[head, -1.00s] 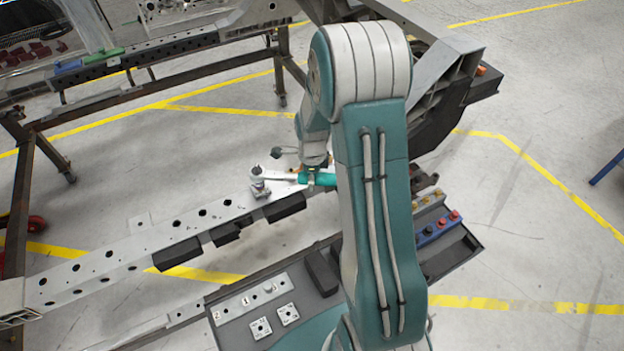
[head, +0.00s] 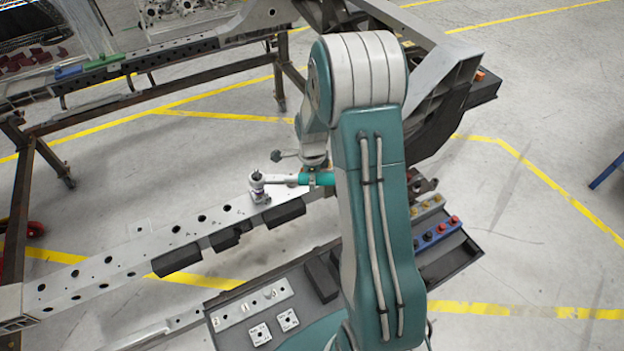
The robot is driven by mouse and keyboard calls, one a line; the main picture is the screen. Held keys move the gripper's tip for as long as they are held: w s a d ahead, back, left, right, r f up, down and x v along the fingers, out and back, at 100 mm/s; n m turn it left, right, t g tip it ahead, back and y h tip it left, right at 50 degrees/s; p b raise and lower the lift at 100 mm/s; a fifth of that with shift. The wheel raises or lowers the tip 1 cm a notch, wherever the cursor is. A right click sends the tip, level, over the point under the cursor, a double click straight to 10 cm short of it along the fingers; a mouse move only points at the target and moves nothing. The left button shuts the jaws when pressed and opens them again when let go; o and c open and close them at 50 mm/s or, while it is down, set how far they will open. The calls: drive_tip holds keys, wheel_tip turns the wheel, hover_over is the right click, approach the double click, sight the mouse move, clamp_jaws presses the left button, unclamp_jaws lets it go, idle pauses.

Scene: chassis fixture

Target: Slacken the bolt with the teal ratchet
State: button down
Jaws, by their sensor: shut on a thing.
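The teal ratchet (head: 318,179) lies level above the grey chassis rail, its teal handle to the right. Its silver head (head: 257,181) sits at the left end, over a bracket on the rail (head: 225,215). My gripper (head: 314,170) is shut on the teal handle. My arm hides the handle's right end. The bolt is hidden under the ratchet head, and I cannot tell how well the head is seated on it.
My own arm covers the middle right. A tray with sockets and small parts (head: 245,308) is in front, with a row of coloured pieces (head: 436,234) to its right. A second perforated rail (head: 160,55) runs behind. Open floor lies at the right.

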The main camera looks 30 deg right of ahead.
drive_tip(key=shift+w+d+n, duration=0.3)
drive_tip(key=shift+w+n, duration=0.4)
drive_tip(key=shift+w, duration=0.2)
drive_tip(key=shift+w, duration=0.2)
drive_tip(key=shift+w+d+n, duration=0.15)
drive_tip(key=shift+w+n, duration=0.3)
drive_tip(key=shift+n, duration=0.05)
drive_tip(key=shift+w+n, duration=0.3)
drive_tip(key=shift+w, duration=0.1)
drive_tip(key=shift+d+r, duration=0.1)
drive_tip(key=shift+r, duration=0.95)
idle(0.5)
drive_tip(key=shift+r, duration=2.45)
drive_tip(key=shift+s, duration=0.1)
